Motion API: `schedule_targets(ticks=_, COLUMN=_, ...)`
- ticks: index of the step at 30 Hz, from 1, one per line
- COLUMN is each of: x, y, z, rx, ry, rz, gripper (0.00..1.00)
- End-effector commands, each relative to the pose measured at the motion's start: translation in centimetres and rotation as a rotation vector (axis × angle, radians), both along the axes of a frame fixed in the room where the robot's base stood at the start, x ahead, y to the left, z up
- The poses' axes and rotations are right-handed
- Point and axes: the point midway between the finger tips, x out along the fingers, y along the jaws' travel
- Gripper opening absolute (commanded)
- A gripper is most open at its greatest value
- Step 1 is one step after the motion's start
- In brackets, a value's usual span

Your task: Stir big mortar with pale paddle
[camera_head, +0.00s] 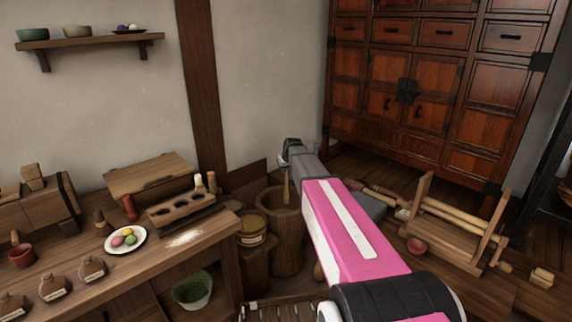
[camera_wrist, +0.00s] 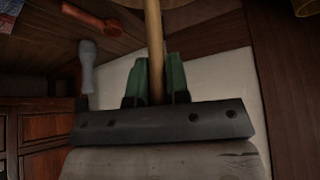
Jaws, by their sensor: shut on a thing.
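The big wooden mortar (camera_head: 283,247) stands on the floor just past the right end of the workbench. The pale paddle (camera_head: 286,190) stands nearly upright, its lower end going down into the mortar's mouth and hidden there. My gripper (camera_wrist: 157,82) has green fingers on both sides of the paddle's shaft (camera_wrist: 153,35) in the wrist view and is shut on it. In the head view the gripper is above the mortar, its fingertips mostly hidden by my pink arm. What lies inside the mortar cannot be seen.
A lidded tub (camera_head: 252,228) stands close to the mortar's left. The workbench (camera_head: 190,262) holds a plate of coloured balls (camera_head: 125,239) and several jars. A wooden frame with rollers (camera_head: 455,225) stands right of my arm. A red-brown cabinet (camera_head: 420,90) stands behind.

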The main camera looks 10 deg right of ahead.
Motion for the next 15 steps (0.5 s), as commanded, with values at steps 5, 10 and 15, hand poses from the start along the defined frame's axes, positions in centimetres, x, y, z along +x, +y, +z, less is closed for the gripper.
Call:
schedule_targets(ticks=5, x=0.0, y=0.0, z=-1.9, rx=0.000, ry=0.001, rz=0.000, gripper=0.00)
schedule_targets(ticks=10, x=0.1, y=0.0, z=-3.6, rx=0.000, ry=0.000, rz=-0.001, gripper=0.00)
schedule_targets(ticks=15, x=0.0, y=0.0, z=-5.4, rx=0.000, ry=0.001, rz=-0.001, gripper=0.00)
